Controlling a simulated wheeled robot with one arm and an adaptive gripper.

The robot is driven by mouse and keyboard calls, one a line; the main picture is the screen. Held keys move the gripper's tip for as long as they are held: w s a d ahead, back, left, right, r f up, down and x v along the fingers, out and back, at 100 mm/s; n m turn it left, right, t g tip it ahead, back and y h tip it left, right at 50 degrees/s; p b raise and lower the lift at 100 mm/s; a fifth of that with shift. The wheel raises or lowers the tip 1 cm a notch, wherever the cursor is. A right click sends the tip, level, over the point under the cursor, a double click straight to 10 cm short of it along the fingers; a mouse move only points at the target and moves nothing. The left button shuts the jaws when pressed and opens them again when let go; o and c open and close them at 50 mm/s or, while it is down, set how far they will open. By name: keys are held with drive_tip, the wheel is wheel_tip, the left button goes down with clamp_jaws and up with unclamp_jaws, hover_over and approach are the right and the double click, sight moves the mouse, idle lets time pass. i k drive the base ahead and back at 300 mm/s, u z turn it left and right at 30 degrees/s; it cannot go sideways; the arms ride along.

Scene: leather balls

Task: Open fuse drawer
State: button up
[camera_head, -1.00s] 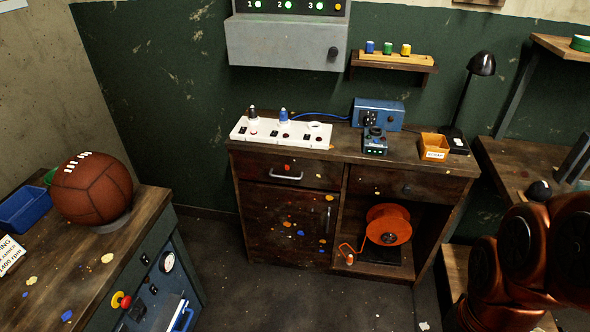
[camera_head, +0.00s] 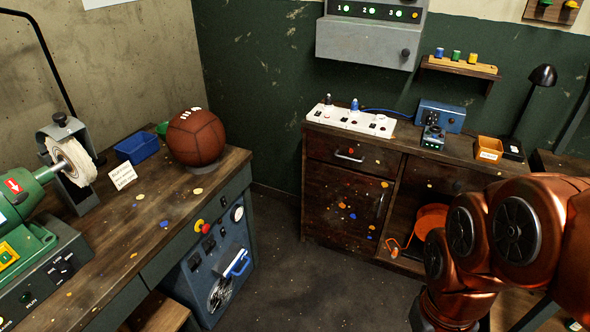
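A dark wooden cabinet (camera_head: 335,200) stands against the green wall. Its left drawer (camera_head: 338,154), with a metal bar handle (camera_head: 350,156), is closed. Its right drawer (camera_head: 440,177), with a dark knob, also looks closed and is partly hidden by my arm. A grey wall box (camera_head: 366,43) with a dark knob hangs above, under a panel with numbered green lights; its front is closed. No readable label shows which one is the fuse drawer. My copper arm fills the lower right. My gripper is not in view.
A workbench (camera_head: 150,215) with a brown leather ball (camera_head: 196,137), blue bin (camera_head: 136,147) and green grinder (camera_head: 30,215) is at left. A power strip (camera_head: 350,120) lies on the cabinet. An orange reel (camera_head: 431,218) sits in its open bay. The floor (camera_head: 300,270) between is clear.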

sight(375, 160)
drive_tip(key=u, duration=0.65)
drive_tip(key=i, duration=0.75)
drive_tip(key=u, duration=0.4)
